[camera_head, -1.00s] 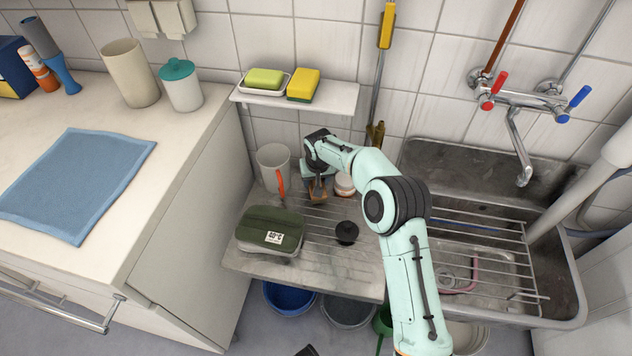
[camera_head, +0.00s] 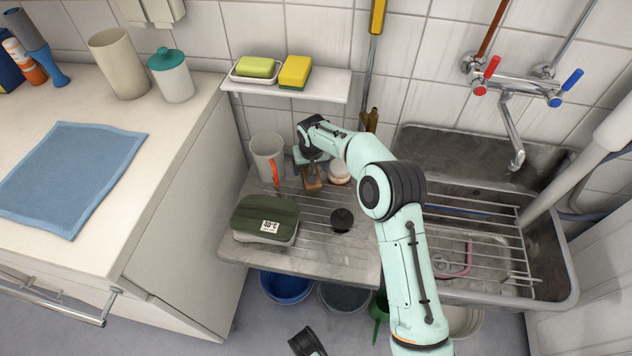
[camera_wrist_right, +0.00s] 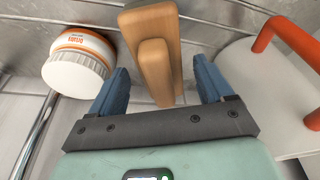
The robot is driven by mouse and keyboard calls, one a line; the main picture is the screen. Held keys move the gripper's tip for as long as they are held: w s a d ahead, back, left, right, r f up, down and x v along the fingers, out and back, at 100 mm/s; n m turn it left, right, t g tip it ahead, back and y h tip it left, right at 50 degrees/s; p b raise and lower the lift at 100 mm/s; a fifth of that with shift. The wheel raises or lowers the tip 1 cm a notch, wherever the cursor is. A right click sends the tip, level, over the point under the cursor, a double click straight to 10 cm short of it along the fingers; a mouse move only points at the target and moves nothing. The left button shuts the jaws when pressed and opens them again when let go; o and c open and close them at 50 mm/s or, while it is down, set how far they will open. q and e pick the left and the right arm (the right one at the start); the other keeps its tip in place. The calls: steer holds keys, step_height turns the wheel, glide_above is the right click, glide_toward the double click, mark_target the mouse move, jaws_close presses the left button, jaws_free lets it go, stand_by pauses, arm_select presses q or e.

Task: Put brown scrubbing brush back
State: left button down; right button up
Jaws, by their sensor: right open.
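A pale mug (camera_head: 265,152) with an orange handle and a white jar (camera_head: 339,172) stand close beside the brush. A green-topped container (camera_head: 265,218) and black knob (camera_head: 342,219) are in front. A shelf (camera_head: 318,90) with a soap and a sponge hangs above. The sink (camera_head: 470,150) is right.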

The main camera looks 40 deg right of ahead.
steer(key=p+v, duration=0.1)
steer(key=v, duration=0.3)
steer(key=shift+r, duration=0.25)
arm_select(q)
steer(key=s, duration=0.1)
steer(key=s+d+r, duration=0.1)
steer(key=s+r, duration=0.1)
steer(key=shift+d+g+h+p, duration=0.25)
steer(key=shift+g+h+p, duration=0.05)
steer(key=shift+g, duration=0.1)
arm_select(e)
steer(key=s+a, duration=0.2)
steer(key=s, duration=0.1)
steer(key=s+a, duration=0.2)
steer(key=s, duration=0.2)
steer(key=s+a, duration=0.1)
steer(key=s, duration=0.2)
steer(key=shift+s+a+f, duration=0.3)
steer(key=shift+a, duration=0.1)
arm_select(q)
steer(key=shift+r, duration=0.1)
